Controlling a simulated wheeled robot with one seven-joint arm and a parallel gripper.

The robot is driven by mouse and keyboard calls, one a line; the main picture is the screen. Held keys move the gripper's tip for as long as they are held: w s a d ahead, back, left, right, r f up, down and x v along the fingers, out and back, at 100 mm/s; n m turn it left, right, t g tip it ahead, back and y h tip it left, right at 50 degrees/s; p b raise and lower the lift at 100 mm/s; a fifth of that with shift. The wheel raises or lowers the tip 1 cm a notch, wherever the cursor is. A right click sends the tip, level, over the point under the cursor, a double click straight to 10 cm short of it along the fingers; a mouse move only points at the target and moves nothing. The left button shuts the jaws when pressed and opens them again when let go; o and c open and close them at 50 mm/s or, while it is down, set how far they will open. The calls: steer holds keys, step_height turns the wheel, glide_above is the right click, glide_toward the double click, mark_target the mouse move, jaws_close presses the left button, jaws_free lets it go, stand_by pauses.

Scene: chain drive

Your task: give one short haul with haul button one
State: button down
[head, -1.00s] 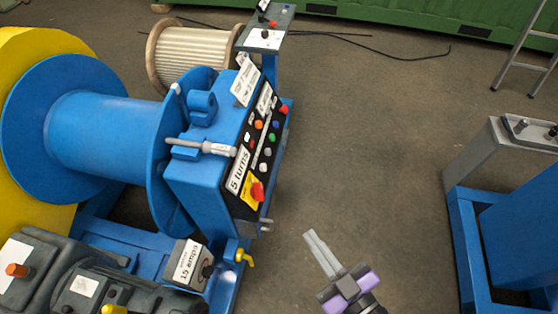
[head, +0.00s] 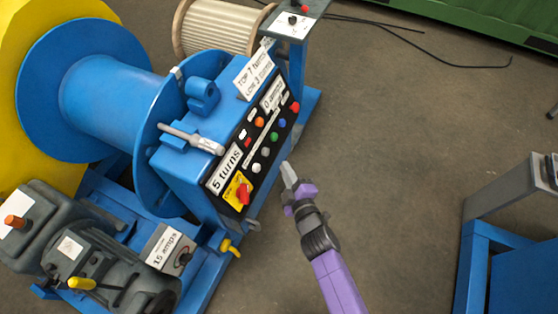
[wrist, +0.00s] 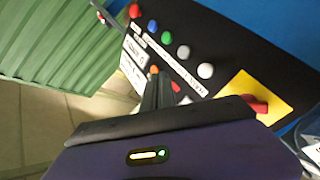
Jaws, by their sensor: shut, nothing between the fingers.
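The black control panel (head: 228,196) sits on the sloping face of a blue winch housing. It carries a red button, a blue button (wrist: 152,25), a green button (wrist: 167,37) and two pale buttons (wrist: 183,52) (wrist: 205,70) in a row. An orange button (head: 259,122) sits beside the row. The button labels are too small to read, so I cannot tell which is haul button one. A red switch (head: 243,194) sits on a yellow plate. My gripper (head: 287,172) is shut and empty, just right of the panel, apparently apart from it. In the wrist view its fingers (wrist: 158,88) overlap the panel's edge.
Signs read "5 turns" (head: 223,171) and, lower, "15 amps" (head: 167,247). A blue drum (head: 110,105) stands left of the housing, with a grey motor (head: 105,270) below. A grey-and-blue stand (head: 500,195) is at right. The floor between is clear.

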mark_target(256, 168)
steer(key=shift+s+d+f+n, duration=0.15)
steer(key=shift+d+f+n, duration=0.25)
steer(key=shift+f, duration=0.15)
steer(key=shift+s+d+f+n, duration=0.1)
steer(key=shift+d+f+n, duration=0.15)
steer(key=shift+f+n, duration=0.2)
steer(key=shift+f, duration=0.1)
steer(key=shift+f, duration=0.1)
steer(key=w+a+f+b, duration=0.2)
steer(key=a+b, duration=0.5)
steer(key=b, duration=0.5)
steer(key=shift+w+a+f, duration=0.25)
steer(key=shift+w+f, duration=0.1)
steer(key=shift+f, duration=0.5)
stand_by(0.7)
